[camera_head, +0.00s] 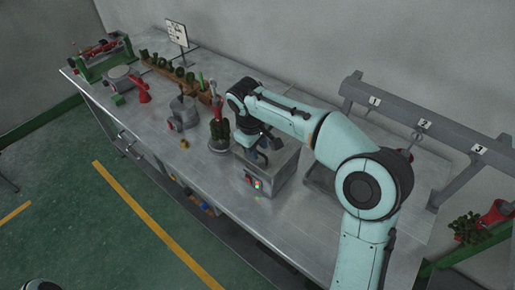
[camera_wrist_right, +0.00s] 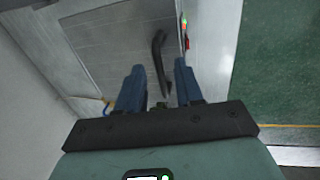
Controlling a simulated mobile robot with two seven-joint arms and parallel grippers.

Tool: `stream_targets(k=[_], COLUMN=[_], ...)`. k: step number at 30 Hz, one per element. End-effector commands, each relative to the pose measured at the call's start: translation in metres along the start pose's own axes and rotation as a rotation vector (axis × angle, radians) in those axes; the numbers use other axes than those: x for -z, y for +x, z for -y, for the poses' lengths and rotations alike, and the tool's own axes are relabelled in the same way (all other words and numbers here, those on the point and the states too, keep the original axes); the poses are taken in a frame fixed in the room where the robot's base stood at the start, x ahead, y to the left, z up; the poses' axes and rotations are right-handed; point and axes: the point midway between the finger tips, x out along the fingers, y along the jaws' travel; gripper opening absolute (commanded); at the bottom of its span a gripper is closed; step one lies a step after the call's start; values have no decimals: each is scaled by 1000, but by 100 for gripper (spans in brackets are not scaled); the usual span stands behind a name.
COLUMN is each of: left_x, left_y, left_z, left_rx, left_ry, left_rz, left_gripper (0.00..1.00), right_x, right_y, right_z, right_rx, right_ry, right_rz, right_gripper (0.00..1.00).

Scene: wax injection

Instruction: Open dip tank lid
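The dip tank (camera_head: 278,182) is a grey metal box on the bench with small red and green lights on its front. Its flat lid shows in the right wrist view (camera_wrist_right: 105,50), with a dark curved handle (camera_wrist_right: 158,55). The lid looks shut. My right gripper (camera_head: 262,149) is just above the tank. In the right wrist view the gripper (camera_wrist_right: 160,80) has its two blue fingers spread, with the handle in the gap between them. I cannot tell whether either finger touches it. My arm hides part of the tank in the head view. My left gripper is not in view.
Left of the tank stand a holder with a red and green tool (camera_head: 218,130), a grey pot (camera_head: 183,112) and a wooden rack (camera_head: 180,75). A grey rail (camera_head: 445,128) with numbered hooks stands at right. The bench front (camera_head: 215,180) is mostly clear.

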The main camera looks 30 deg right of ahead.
Motion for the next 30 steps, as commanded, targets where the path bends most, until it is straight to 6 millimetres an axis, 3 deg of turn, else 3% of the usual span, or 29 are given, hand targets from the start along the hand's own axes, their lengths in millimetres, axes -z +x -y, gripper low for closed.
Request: stream_targets(k=[9, 13, 30], left_x=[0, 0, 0], left_y=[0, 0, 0], left_z=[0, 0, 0], left_rx=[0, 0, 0], left_ry=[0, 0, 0], left_rz=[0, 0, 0], left_gripper=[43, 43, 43], right_x=[0, 0, 0], right_y=[3, 3, 2], right_z=[0, 0, 0], right_rx=[0, 0, 0], right_ry=[1, 1, 1], right_rz=[0, 0, 1], right_gripper=[36, 0, 0])
